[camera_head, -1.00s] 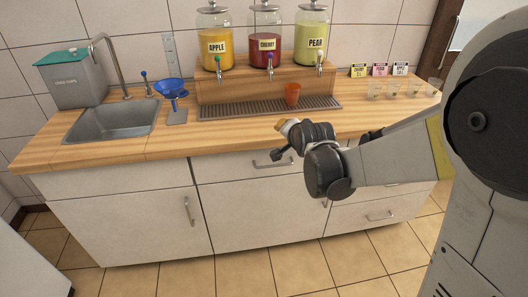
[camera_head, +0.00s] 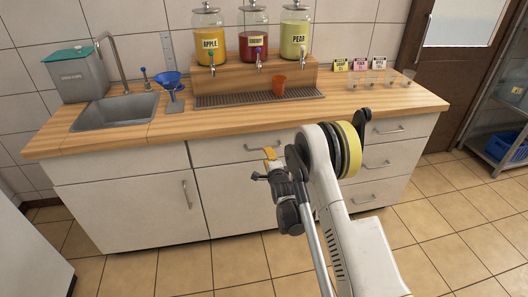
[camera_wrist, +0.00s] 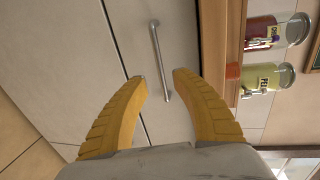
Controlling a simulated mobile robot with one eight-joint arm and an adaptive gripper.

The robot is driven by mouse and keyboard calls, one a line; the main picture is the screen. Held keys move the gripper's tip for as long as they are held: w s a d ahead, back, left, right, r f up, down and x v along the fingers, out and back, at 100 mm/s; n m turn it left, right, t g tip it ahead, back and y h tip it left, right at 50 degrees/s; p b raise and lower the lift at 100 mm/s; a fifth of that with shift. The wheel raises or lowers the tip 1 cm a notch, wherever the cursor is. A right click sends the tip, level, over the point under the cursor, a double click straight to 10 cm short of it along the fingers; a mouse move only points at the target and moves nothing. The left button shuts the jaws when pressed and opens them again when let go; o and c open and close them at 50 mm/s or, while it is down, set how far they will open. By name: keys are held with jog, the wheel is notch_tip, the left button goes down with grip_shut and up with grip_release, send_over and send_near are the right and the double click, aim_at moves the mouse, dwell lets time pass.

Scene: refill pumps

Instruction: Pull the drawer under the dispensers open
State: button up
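The drawer front (camera_head: 225,152) under the dispensers is a pale panel below the wooden counter, and it looks closed. Its slim metal bar handle (camera_head: 283,145) is partly hidden behind my gripper (camera_head: 268,155) in the head view. In the wrist view the drawer front (camera_wrist: 185,35) fills the middle, and the handle (camera_wrist: 157,48) runs lengthwise ahead of the fingers. My gripper (camera_wrist: 160,76) is open, with its two yellow fingers apart. The lower end of the handle shows between the fingertips. No contact with the handle is clear.
Dispensers (camera_head: 252,35) stand on a wooden stand, with an orange cup (camera_head: 279,86) on the drip tray (camera_head: 225,100). Small drawers (camera_head: 385,158) lie to the right. A cabinet door (camera_head: 130,210) lies to the left. The tiled floor in front is clear.

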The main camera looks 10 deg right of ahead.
jog(key=w+b, duration=0.1)
jog(key=w, duration=0.2)
jog(key=w+f+b, duration=0.1)
jog(key=w, duration=0.3)
jog(key=shift+w+f, duration=0.15)
jog(key=shift+f, duration=0.05)
grip_shut()
